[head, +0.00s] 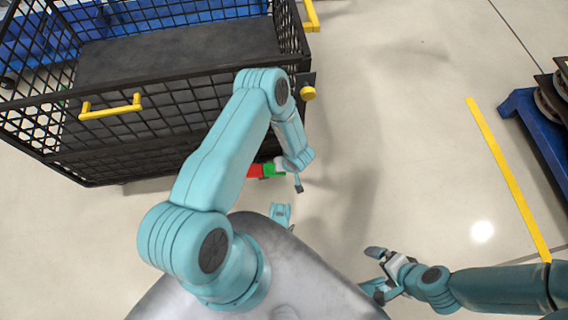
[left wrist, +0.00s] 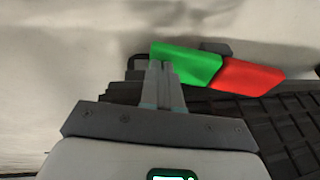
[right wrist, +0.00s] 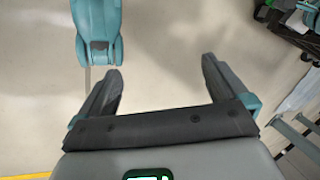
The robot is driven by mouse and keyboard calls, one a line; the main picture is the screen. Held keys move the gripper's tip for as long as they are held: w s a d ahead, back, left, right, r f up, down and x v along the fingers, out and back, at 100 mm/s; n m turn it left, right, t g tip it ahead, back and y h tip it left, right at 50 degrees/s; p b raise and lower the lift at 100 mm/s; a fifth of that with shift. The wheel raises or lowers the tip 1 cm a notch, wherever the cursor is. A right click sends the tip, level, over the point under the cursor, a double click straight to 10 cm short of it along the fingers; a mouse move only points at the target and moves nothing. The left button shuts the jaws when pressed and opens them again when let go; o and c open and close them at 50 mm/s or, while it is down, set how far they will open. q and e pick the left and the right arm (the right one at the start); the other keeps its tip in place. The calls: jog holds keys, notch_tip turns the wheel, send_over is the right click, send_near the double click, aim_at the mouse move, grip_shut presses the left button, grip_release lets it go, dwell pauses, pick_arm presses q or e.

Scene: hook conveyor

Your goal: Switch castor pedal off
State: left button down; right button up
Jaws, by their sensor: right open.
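The castor pedal (head: 262,171), with a red part and a green part, sits low at the near right corner of the black mesh cart (head: 150,142). In the left wrist view the pedal (left wrist: 216,71) lies just beyond my left fingertips, green end nearest. My left gripper (head: 298,184) is shut, with its fingers together (left wrist: 160,66) beside the green end. I cannot tell whether they touch it. My left arm covers part of the cart's near side. My right gripper (head: 373,268) is open and empty, away from the cart; its spread fingers also show in the right wrist view (right wrist: 162,75).
The cart has a yellow handle (head: 110,107) on its near side and a yellow knob (head: 308,93) at its corner. A blue rack (head: 535,125) stands at the right, behind a yellow floor line (head: 507,177). The floor between is clear.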

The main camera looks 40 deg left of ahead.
pick_arm(q)
jog(key=p+v, duration=0.7)
jog(key=v, duration=0.9)
pick_arm(e)
notch_tip(320, 180, up, 6)
jog(key=s+a, duration=0.1)
jog(key=shift+r+n, duration=0.2)
jog(key=shift+n, duration=0.1)
pick_arm(q)
jog(key=shift+r, duration=0.2)
pick_arm(e)
jog(key=shift+s, duration=0.1)
pick_arm(q)
jog(key=s+d+r+m+h, duration=0.8)
jog(key=s+d, duration=0.3)
jog(key=d, duration=0.1)
notch_tip(320, 180, up, 26)
jog(key=p, duration=2.6)
jog(key=shift+n, duration=0.3)
pick_arm(e)
notch_tip(320, 180, up, 26)
